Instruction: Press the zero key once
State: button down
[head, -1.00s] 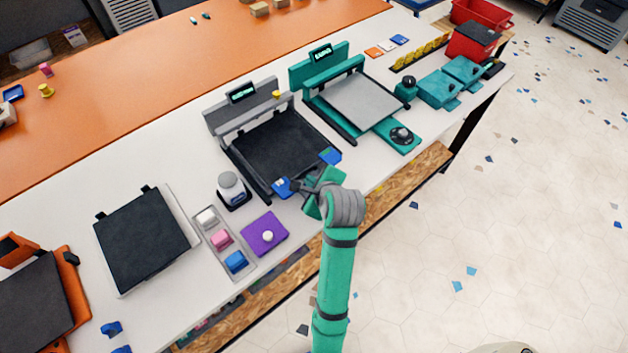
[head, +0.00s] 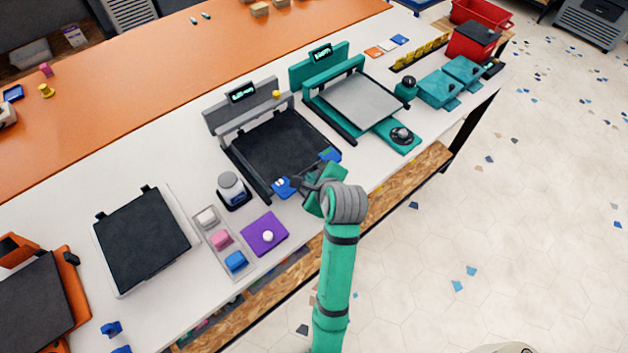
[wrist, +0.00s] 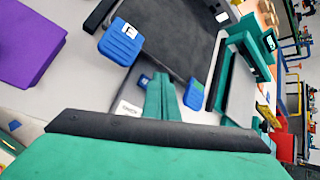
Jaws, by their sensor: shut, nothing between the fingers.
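The grey printer (head: 282,148) with a dark bed has blue keys along its front edge. One blue key (head: 283,187) is at the left corner; it shows in the wrist view (wrist: 121,42) with a white mark. Another blue key (head: 330,155) is at the right, also in the wrist view (wrist: 196,93). Between them in the wrist view is a small blue piece (wrist: 145,79), partly hidden by my fingers, near a white label (wrist: 128,108) too small to read surely. My gripper (wrist: 163,92) is shut and empty, at the printer's front edge; contact cannot be told.
A purple block (head: 264,234) with a white knob and a tray (head: 240,270) of coloured blocks lie left of my gripper. A teal printer (head: 345,97) stands to the right. A white-and-grey bottle (head: 231,187) stands close to the grey printer's left side.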

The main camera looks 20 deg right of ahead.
jog(key=shift+r, duration=2.5)
jog(key=shift+w, duration=0.1)
